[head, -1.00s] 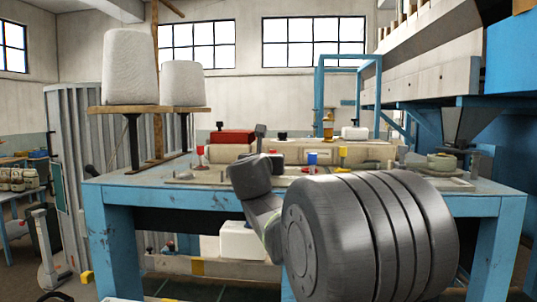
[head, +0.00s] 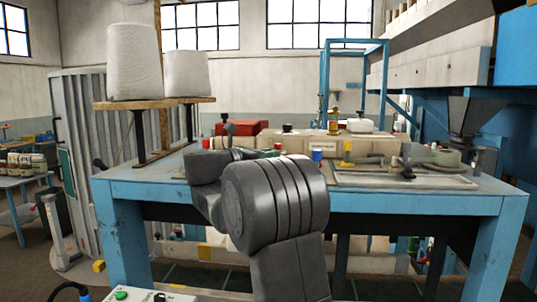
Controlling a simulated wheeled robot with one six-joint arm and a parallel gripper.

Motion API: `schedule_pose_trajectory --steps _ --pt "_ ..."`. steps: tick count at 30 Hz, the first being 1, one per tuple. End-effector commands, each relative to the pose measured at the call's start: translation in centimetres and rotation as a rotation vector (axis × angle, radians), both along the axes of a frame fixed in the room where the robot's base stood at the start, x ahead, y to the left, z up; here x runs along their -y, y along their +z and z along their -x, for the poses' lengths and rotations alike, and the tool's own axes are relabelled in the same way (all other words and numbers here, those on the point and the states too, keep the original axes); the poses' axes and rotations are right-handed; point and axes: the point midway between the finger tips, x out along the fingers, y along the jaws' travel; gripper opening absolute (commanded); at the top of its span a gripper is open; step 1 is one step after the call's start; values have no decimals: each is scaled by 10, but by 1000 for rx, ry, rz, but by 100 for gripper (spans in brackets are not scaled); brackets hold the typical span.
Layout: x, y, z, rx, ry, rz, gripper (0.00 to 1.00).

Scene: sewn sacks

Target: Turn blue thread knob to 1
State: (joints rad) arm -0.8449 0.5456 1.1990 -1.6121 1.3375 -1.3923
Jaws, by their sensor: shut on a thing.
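The blue thread knob (head: 317,155) is a small upright blue cap on the workbench in the head view, just right of my rounded arm joint. Its lower part is hard to see, and I cannot read any marking for 1. My arm reaches over the front of the bench and bends back. My gripper (head: 268,153) shows only as a dark end behind the arm joint, left of the blue knob. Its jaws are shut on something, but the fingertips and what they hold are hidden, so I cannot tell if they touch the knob.
A yellow knob (head: 347,150) stands right of the blue one, and small red caps (head: 278,146) (head: 206,143) stand to the left. White thread cones (head: 134,62) stand on a wooden shelf at left. A red box (head: 240,128) lies behind. A flat tray (head: 430,180) lies right.

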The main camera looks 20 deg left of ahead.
Motion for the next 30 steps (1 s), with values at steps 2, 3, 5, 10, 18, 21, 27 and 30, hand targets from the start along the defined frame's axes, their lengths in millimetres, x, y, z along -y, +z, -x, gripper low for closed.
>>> schedule_pose_trajectory --steps 2,3,5,10,18,21,27,30 --pt "-1 0 0 0 -14 1 0" --pt "-1 0 0 0 -21 1 0" --pt "-1 0 0 0 -27 1 0" --pt "-1 0 0 1 -32 0 0" --pt "-1 0 -1 1 -32 0 28" --pt "-1 0 0 1 -32 0 44" --pt "-1 0 -1 1 -32 0 44" --pt "-2 0 1 1 -31 0 44"
